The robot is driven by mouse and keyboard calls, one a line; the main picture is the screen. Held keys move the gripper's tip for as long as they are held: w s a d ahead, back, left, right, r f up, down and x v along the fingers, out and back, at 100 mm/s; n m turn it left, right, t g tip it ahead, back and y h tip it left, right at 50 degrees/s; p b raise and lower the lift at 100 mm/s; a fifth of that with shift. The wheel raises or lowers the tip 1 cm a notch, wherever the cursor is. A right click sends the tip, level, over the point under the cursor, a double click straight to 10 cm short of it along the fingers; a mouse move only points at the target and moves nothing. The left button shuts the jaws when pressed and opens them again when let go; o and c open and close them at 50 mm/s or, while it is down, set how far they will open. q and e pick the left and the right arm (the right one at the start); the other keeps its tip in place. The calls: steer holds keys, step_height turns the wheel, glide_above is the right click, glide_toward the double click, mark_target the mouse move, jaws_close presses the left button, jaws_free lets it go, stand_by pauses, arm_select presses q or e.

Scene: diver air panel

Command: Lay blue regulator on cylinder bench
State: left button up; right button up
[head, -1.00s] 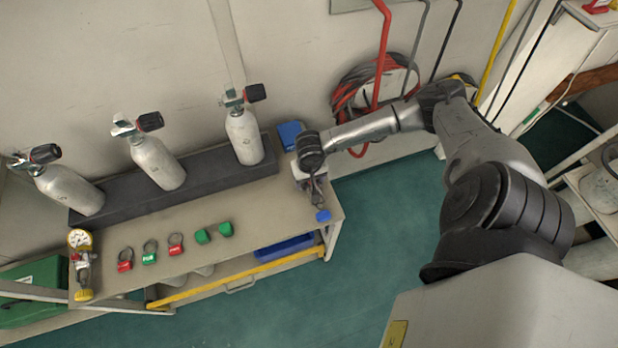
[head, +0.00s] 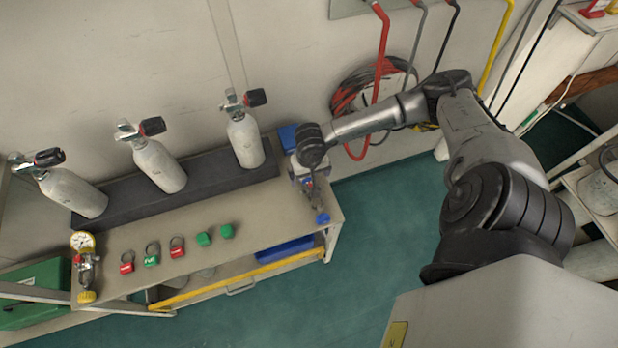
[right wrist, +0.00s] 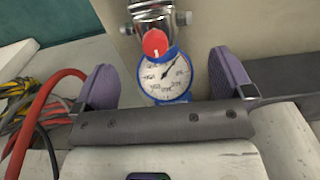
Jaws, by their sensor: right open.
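The blue regulator lies at the right end of the cylinder bench (head: 262,207). Its blue cap (head: 322,218) shows near the bench's front right corner. In the right wrist view its blue-rimmed gauge (right wrist: 168,80), red knob and metal body show against the bench top. My right gripper (head: 308,175) is over it, pointing down. In the right wrist view its purple-padded fingers (right wrist: 165,72) stand open either side of the gauge, with visible gaps. The gripper hides part of the regulator in the head view. My left gripper is not in view.
Cylinders (head: 160,168) stand in a dark rack along the wall. Several red and green tags and caps (head: 178,247) lie along the bench. A yellow-capped regulator (head: 87,270) lies at the left end. A blue block (head: 289,136) is behind my gripper. Hoses (head: 380,50) hang on the wall.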

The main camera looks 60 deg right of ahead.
step_height(320, 180, up, 9)
steer(key=p, duration=0.1)
steer(key=shift+p, duration=0.35)
stand_by(0.6)
